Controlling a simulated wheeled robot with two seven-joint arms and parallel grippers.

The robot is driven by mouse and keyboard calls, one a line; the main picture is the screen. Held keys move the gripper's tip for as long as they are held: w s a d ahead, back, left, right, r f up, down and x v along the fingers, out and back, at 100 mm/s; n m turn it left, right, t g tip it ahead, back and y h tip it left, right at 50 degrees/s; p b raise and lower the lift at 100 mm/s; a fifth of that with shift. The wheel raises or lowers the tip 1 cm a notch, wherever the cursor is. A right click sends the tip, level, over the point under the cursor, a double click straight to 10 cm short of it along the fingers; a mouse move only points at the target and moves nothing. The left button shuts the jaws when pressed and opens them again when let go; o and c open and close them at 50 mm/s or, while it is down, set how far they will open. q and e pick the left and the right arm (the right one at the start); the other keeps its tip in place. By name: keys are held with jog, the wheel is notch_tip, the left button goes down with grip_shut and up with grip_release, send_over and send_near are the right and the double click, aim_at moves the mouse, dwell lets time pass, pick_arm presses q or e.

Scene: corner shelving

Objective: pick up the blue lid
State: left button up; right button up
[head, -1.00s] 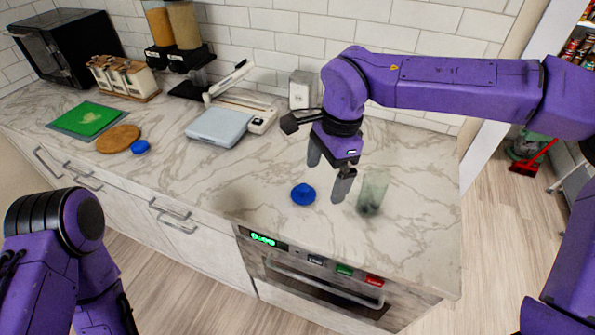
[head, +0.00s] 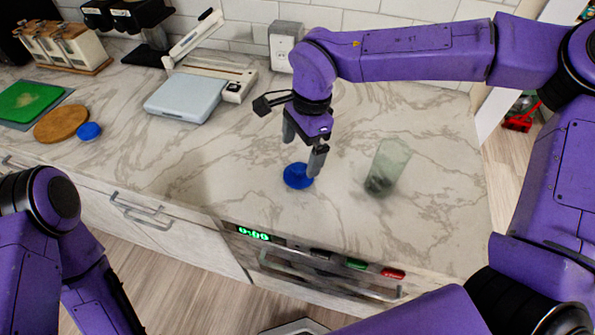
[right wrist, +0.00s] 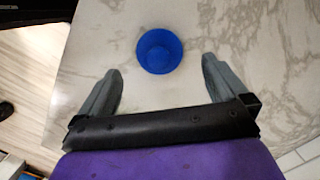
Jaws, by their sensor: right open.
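A round blue lid (head: 297,177) lies flat on the marble counter. My right gripper (head: 303,158) is open just above it, fingers pointing down, and one finger hides a little of the lid's right side in the head view. In the right wrist view the lid (right wrist: 159,50) lies between the lines of the two open fingers (right wrist: 160,66), a little beyond their tips, with nothing held. A second round blue piece (head: 89,131) lies farther left, beside a wooden board. My left arm is at the lower left; its gripper is out of view.
A greenish clear glass (head: 387,167) stands just right of the right gripper. A grey-white scale-like device (head: 188,97), a round wooden board (head: 62,123) and a green board (head: 28,102) are on the left. The marble counter (head: 220,160) left of the lid is clear.

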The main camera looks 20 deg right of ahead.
aim_at(299, 166)
jog(key=f, duration=0.3)
jog(key=f+p, duration=0.1)
jog(key=f, duration=0.1)
jog(key=shift+s+a, duration=0.2)
jog(key=shift+s, duration=0.1)
jog(key=shift+w+f, duration=0.1)
jog(key=shift+f, duration=0.35)
jog(key=c, duration=1)
jog(key=shift+r, duration=0.1)
jog(key=shift+c, duration=0.2)
